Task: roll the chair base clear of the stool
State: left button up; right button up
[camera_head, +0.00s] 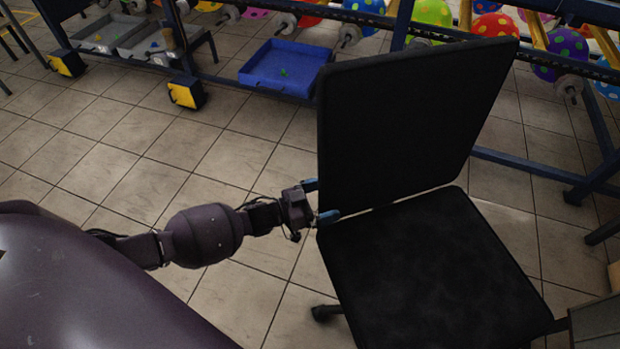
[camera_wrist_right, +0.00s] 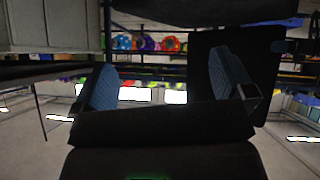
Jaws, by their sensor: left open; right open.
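The black chair fills the right half of the head view, with an upright backrest (camera_head: 410,120) and a flat seat (camera_head: 430,270). Only a small part of the chair base shows, a dark leg end with a caster (camera_head: 325,312) below the seat's left edge. My left gripper (camera_head: 321,201) is open at the chair's left edge, where backrest and seat meet; I cannot tell whether its blue fingers touch. My right gripper (camera_wrist_right: 163,88) is open, with nothing visible held between its blue pads. A dark panel behind its right finger looks like the backrest (camera_wrist_right: 262,80). I cannot make out a stool.
A blue tray (camera_head: 285,66) and yellow-sided feet (camera_head: 187,94) sit low there. A grey surface (camera_head: 598,325) is at the bottom right corner. Tiled floor (camera_head: 130,180) is clear to the left.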

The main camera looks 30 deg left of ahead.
pick_arm(q)
jog(key=shift+w+d, duration=0.3)
jog(key=shift+w, duration=0.05)
jog(key=shift+c, duration=0.5)
jog(key=c, duration=1.8)
jog(key=shift+o, duration=0.2)
jog(key=shift+a, duration=0.25)
